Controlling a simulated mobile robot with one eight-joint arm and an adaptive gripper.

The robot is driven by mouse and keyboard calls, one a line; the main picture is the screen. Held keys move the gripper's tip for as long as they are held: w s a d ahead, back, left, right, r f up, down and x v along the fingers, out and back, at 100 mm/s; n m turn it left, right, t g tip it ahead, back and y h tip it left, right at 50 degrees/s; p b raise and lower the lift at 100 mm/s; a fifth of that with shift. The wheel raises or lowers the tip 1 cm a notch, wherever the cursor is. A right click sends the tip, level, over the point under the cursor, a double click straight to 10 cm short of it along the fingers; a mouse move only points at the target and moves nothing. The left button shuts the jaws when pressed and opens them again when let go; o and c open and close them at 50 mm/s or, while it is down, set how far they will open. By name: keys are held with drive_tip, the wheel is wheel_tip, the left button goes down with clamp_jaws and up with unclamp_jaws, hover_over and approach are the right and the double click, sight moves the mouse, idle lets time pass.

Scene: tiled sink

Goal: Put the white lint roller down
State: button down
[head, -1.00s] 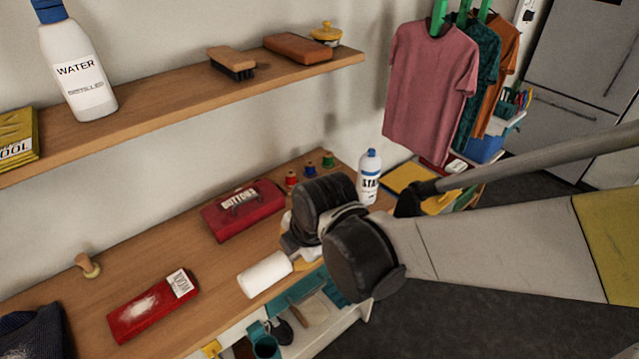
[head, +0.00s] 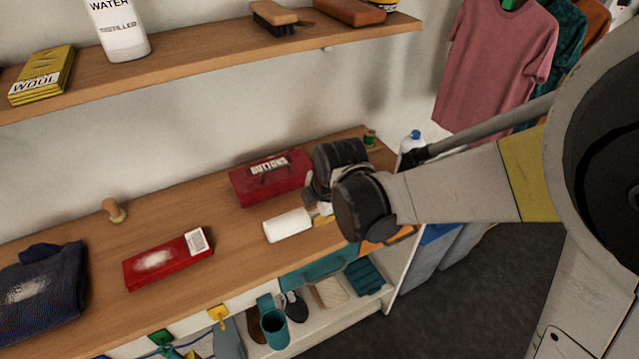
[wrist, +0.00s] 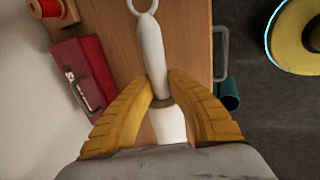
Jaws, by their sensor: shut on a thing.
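The white lint roller (head: 288,225) is a white cylinder over the front part of the wooden worktop in the head view, left of my dark wrist. In the wrist view its white handle (wrist: 153,55), with a ring at the end, runs between the yellow fingers. My gripper (wrist: 162,92) is shut on the lint roller. In the head view the gripper is mostly hidden behind my wrist. I cannot tell whether the roller touches the worktop (head: 200,225).
A red buttons box (head: 270,178) stands behind the roller. A red box with a white patch (head: 168,258) lies to its left, with bare wood between. A dark folded cloth (head: 42,290) is at far left. A shelf (head: 200,65) hangs above. Open shelving (head: 345,290) is below the front edge.

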sight(313, 227)
wheel_tip(313, 227, down, 4)
drive_tip(key=shift+b, duration=0.95)
drive_tip(key=shift+r, duration=0.1)
drive_tip(key=c, duration=1.4)
unclamp_jaws()
